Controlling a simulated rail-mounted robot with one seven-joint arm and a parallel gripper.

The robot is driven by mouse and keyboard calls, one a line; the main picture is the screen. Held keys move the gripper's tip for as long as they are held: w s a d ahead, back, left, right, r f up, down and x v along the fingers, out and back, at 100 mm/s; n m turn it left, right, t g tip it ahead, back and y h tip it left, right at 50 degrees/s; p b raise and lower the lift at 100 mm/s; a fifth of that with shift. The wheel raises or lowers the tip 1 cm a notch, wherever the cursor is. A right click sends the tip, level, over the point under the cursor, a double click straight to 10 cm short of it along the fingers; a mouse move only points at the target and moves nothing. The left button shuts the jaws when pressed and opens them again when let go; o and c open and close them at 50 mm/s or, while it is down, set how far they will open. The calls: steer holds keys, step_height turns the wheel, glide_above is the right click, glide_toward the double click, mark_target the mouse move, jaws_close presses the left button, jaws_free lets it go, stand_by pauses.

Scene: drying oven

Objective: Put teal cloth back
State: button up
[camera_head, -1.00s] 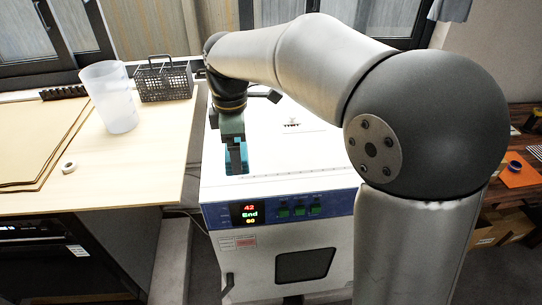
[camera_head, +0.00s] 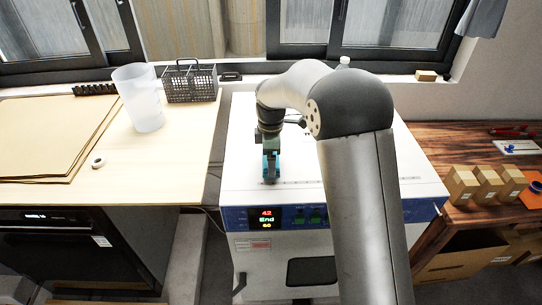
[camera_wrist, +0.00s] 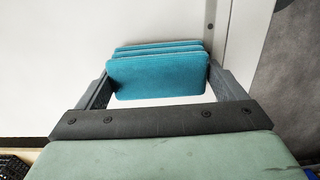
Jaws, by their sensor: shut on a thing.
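The teal cloth (camera_wrist: 158,76) is a folded pad with several layers, seen in the wrist view between the two dark fingers of my gripper (camera_wrist: 158,85). The fingers are shut on its left and right ends. In the head view my gripper (camera_head: 270,178) points down at the left front part of the white top of the drying oven (camera_head: 245,150), with a bit of the teal cloth (camera_head: 270,168) showing at its tips. I cannot tell whether the cloth touches the oven top. My arm hides part of the oven's top and front.
A pale wooden counter on the left holds a clear beaker (camera_head: 139,97), a black wire basket (camera_head: 190,83), and a white ring (camera_head: 98,162). A brown table on the right holds small cardboard boxes (camera_head: 487,182). A gap separates the left counter and oven.

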steer(key=shift+f, duration=0.25)
steer(key=shift+f, duration=0.1)
steer(key=shift+f, duration=0.15)
steer(key=o, duration=0.7)
step_height(320, 180, up, 13)
steer(key=b, duration=0.1)
steer(key=s+d+m, duration=0.5)
steer(key=s+d, duration=0.1)
steer(key=s, duration=0.2)
steer(key=s+d+m, duration=0.5)
steer(key=s+d, duration=0.1)
steer(key=s, duration=0.3)
steer(key=s+d+f+m, duration=0.1)
steer(key=s+f+m, duration=0.1)
steer(key=s, duration=0.3)
steer(key=s+d+f+m, duration=0.2)
steer(key=s+m, duration=0.2)
steer(key=s, duration=0.1)
steer(key=s+d+f+m, duration=0.1)
steer(key=s+f+m, duration=0.1)
steer(key=s, duration=0.3)
steer(key=shift+s+d+f+m+t, duration=0.3)
steer(key=shift+s+f+m, duration=0.05)
steer(key=shift+m, duration=0.05)
